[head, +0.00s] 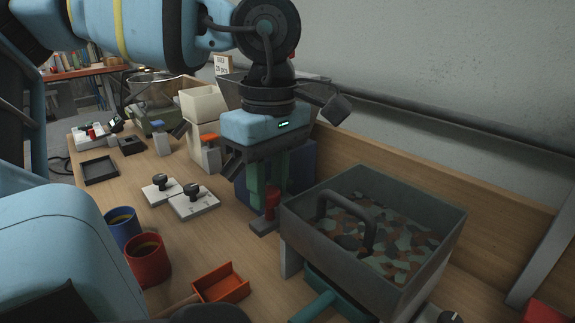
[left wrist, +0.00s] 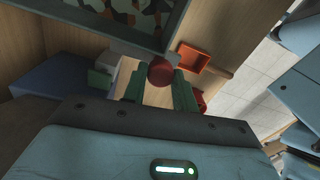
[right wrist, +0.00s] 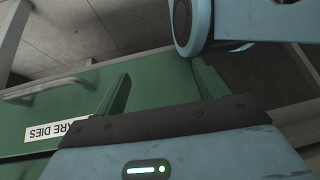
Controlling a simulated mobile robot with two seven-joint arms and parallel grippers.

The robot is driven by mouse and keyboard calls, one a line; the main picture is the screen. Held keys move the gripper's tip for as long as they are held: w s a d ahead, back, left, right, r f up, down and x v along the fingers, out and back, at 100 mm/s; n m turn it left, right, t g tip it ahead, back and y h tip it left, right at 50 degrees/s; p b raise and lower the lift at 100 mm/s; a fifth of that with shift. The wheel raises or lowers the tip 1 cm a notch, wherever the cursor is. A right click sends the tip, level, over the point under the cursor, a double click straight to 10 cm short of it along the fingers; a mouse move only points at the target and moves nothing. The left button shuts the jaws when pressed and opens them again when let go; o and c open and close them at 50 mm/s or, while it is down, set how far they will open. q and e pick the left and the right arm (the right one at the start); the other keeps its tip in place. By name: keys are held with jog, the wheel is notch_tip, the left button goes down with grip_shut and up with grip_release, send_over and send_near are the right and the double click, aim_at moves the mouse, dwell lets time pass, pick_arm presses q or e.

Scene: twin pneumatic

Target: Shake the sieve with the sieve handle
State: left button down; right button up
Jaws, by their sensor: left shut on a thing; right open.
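The sieve is a grey open box (head: 448,232) holding mottled brown, green and grey pieces, with a dark arched bar (head: 347,203) inside it. Its edge also shows in the left wrist view (left wrist: 176,28). A red knob-topped handle (head: 271,199) stands on a flat grey foot just left of the sieve. My left gripper (head: 265,185) points down with its green fingers shut on this red handle, whose round top (left wrist: 160,72) sits between the fingertips in the left wrist view. My right gripper (right wrist: 164,85) is open and empty in front of a green drawer front.
Red mug (head: 148,260), blue mug (head: 122,228) and an orange tray (head: 222,284) are on the bench at front left. Two white blocks with black knobs (head: 193,203) lie further back. A teal bar (head: 315,306) lies below the sieve. The green drawer front (right wrist: 50,115) carries a label.

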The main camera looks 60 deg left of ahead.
aim_at(267, 190)
pick_arm(q)
jog(key=shift+s, duration=0.2)
jog(key=c, duration=1.1)
grip_release()
jog(key=shift+w+r+p, duration=0.15)
jog(key=shift+r+p, duration=0.45)
jog(key=shift+r, duration=3.35)
